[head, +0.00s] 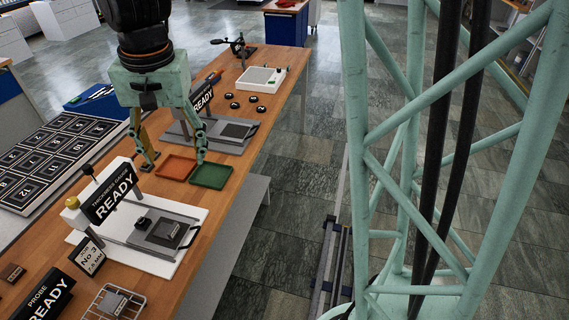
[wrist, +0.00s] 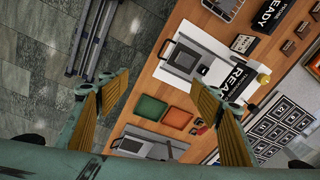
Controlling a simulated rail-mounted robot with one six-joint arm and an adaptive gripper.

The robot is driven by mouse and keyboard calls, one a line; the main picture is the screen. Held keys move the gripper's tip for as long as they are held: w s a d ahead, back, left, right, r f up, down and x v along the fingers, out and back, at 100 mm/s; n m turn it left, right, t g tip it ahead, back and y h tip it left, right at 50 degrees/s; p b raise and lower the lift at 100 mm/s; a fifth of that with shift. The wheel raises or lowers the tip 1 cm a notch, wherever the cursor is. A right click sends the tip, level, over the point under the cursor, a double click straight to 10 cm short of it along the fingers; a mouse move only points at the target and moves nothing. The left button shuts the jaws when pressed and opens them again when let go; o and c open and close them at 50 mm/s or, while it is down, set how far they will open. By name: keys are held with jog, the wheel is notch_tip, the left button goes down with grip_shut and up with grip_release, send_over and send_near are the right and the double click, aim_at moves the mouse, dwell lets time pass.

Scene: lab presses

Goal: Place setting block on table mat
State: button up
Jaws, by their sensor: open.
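My gripper (head: 174,163) is open and empty above the wooden bench, around the orange tray in the head view. In the wrist view its two fingers (wrist: 154,90) are spread wide with nothing between them. A dark labelled block (head: 168,232) lies on the grey plate of the thickness gauge (head: 115,195), whose sign reads READY. A smaller grey labelled block (head: 115,301) sits in a white wire rack. I cannot tell which is the setting block. No piece is clearly marked as the table mat; the orange tray (head: 175,168) and green tray (head: 211,176) lie side by side, empty.
A "No 3" card (head: 88,255), a PROBE sign (head: 47,298) and a brown block (head: 12,273) stand near the front. A numbered black board (head: 55,150) is at left. A second READY station (head: 236,131) and several black discs (head: 232,104) are farther back.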

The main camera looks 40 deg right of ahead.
jog(key=s+d+r+n+t, duration=0.1)
jog(key=s+d+r+n, duration=0.15)
jog(key=s+r, duration=0.35)
jog(key=s+d+r+n, duration=0.1)
jog(key=s+d+r, duration=0.35)
jog(key=s, duration=0.45)
jog(key=s+d+r+n, duration=0.1)
jog(key=s, duration=0.6)
jog(key=s+d+r+n+t, duration=0.1)
jog(key=s, duration=0.7)
jog(key=shift+d+r+n, duration=0.25)
jog(key=shift+d+n, duration=0.1)
jog(key=shift+s, duration=0.15)
